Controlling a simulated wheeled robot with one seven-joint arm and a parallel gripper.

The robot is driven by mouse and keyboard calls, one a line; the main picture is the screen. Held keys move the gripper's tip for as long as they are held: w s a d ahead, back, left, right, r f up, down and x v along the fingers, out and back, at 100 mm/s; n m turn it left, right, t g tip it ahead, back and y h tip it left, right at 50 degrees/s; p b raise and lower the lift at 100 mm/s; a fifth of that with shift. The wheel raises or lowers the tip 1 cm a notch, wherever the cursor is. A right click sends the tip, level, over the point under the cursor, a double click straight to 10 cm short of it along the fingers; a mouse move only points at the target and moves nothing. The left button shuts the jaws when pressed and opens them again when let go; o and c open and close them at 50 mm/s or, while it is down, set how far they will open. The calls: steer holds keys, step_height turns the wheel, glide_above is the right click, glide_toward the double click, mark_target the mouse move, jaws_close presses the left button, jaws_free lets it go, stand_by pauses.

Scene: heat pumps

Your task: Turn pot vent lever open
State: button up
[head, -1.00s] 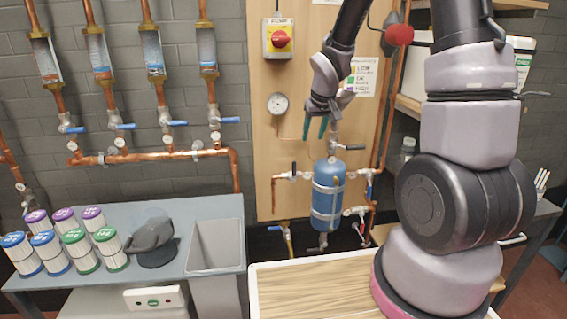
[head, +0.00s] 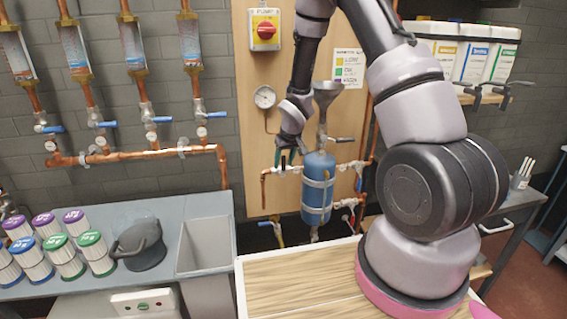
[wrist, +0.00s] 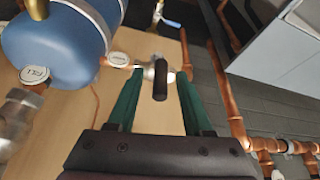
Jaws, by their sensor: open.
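The blue pot (head: 317,188) stands upright against the wooden board, strapped by metal bands. It also shows at upper left in the wrist view (wrist: 55,45). A valve with a black lever (wrist: 161,82) sits on the pipe at the pot's side. The lever lies between my gripper's (wrist: 160,75) two green fingers, with a gap on each side. In the head view my gripper (head: 286,157) is just left of the pot's top, and the black lever is hidden there. Another lever (head: 342,140) sticks out right above the pot. Which lever is the vent is not readable.
A funnel (head: 327,90) stands above the pot. Copper pipes (head: 265,187) flank it on the board. A pressure gauge (head: 265,97) and red switch (head: 265,30) are higher up. The counter (head: 300,285) in front is clear.

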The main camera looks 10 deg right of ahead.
steer(key=shift+w+f, duration=0.1)
steer(key=shift+f, duration=0.2)
jaws_close()
stand_by(1.3)
